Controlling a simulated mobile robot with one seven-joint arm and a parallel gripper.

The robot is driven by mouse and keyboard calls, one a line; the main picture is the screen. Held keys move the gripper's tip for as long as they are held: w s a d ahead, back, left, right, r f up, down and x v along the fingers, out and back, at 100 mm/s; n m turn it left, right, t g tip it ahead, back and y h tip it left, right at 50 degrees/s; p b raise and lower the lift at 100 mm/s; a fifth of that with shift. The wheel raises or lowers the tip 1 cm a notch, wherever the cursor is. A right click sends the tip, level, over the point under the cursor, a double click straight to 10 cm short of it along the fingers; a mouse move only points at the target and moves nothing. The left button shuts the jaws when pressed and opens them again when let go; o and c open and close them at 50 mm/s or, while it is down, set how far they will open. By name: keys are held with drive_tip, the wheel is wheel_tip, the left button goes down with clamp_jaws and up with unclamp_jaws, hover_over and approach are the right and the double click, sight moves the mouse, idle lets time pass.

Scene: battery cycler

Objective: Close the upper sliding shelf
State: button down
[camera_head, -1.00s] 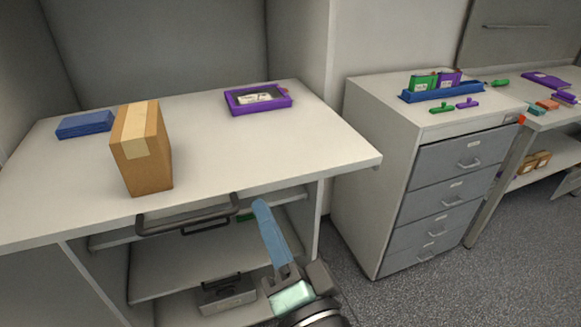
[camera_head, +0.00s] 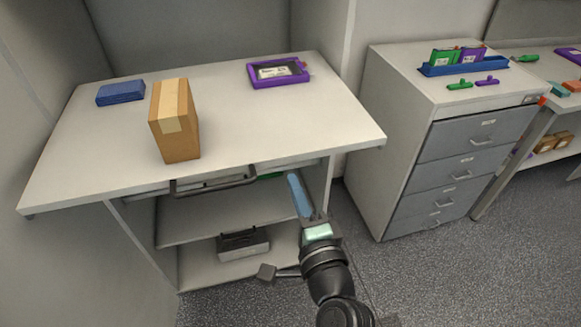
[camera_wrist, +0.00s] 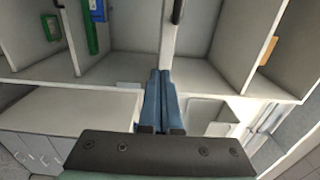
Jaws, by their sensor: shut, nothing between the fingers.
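The upper sliding shelf (camera_head: 150,190) shows as a thin strip just under the worktop's front edge. Its dark bar handle (camera_head: 213,185) sticks out in front of that edge. The worktop hides most of the shelf, so I cannot tell how far it is out. My gripper (camera_head: 293,178) has blue fingers, shut and empty. It is right of the handle and apart from it, near the cabinet's right front side. In the wrist view my gripper (camera_wrist: 160,75) shows its two fingers together, pointing toward light panels and compartments. I cannot tell whether they touch anything.
A cardboard box (camera_head: 175,125), a blue box (camera_head: 121,93) and a purple-framed device (camera_head: 278,72) stand on the worktop (camera_head: 250,120). A grey case (camera_head: 243,243) sits on a lower shelf. A drawer cabinet (camera_head: 462,175) stands at the right. Open grey floor (camera_head: 430,270) lies in front.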

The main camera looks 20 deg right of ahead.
drive_tip(key=shift+w+p, duration=0.3)
drive_tip(key=shift+w, duration=1.4)
drive_tip(key=shift+w, duration=0.15)
